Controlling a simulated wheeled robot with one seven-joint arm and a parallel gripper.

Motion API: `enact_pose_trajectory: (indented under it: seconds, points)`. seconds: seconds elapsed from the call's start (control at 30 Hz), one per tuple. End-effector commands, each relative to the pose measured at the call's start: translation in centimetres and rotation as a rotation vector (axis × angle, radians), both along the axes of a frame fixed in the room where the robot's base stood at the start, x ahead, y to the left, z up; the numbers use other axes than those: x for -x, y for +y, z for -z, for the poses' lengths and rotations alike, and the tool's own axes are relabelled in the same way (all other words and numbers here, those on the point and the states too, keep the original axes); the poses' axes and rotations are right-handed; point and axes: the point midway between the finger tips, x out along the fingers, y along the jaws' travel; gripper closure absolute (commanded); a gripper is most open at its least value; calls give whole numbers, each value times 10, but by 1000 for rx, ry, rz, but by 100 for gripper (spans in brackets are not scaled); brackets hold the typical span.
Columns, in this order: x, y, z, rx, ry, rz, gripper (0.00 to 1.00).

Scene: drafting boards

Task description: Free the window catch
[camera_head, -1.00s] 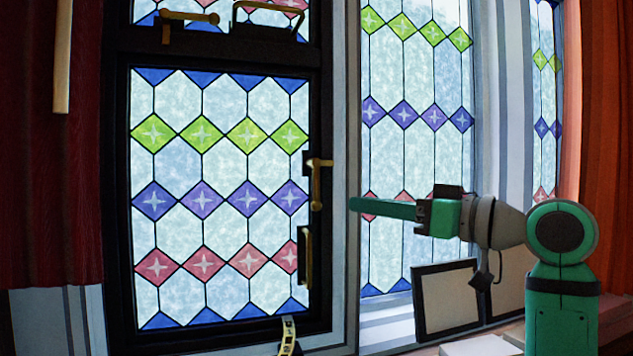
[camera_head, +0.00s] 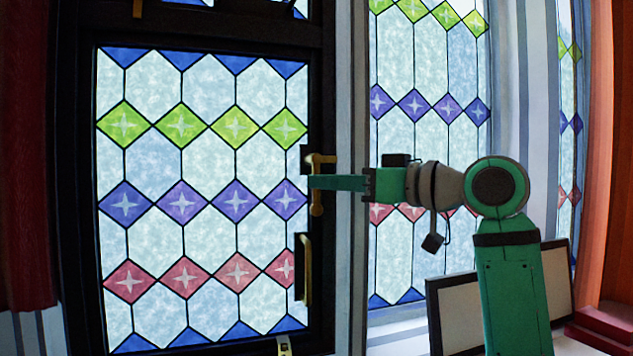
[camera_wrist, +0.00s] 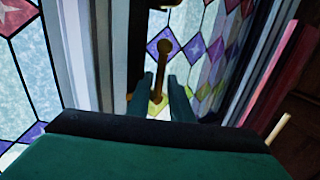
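The window catch (camera_head: 316,201) is a brass lever on a dark plate at the right edge of the dark window frame, its lever hanging down. In the wrist view the brass lever (camera_wrist: 161,72) shows between the two finger lines. My gripper (camera_head: 313,182) reaches in from the right, its green fingers level with the lever. The fingers stand apart in the wrist view, with gaps on both sides of the lever. I cannot tell whether a finger touches it. The head view sees the fingers edge-on, overlapping the lever's middle.
A brass pull handle (camera_head: 306,270) sits below the catch on the same frame. The stained-glass sash (camera_head: 205,80) fills the left. A pale post (camera_head: 352,260) stands right of the frame. A framed board (camera_head: 455,315) leans on the sill below my arm.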

Motion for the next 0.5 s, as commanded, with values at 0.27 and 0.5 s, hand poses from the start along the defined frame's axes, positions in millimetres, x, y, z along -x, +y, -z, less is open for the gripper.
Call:
enact_pose_trajectory:
  seconds: [0.27,0.5]
  points:
    - [-16,23,0,-1,-1,-3,81]
    - [-18,25,0,-1,-1,-3,81]
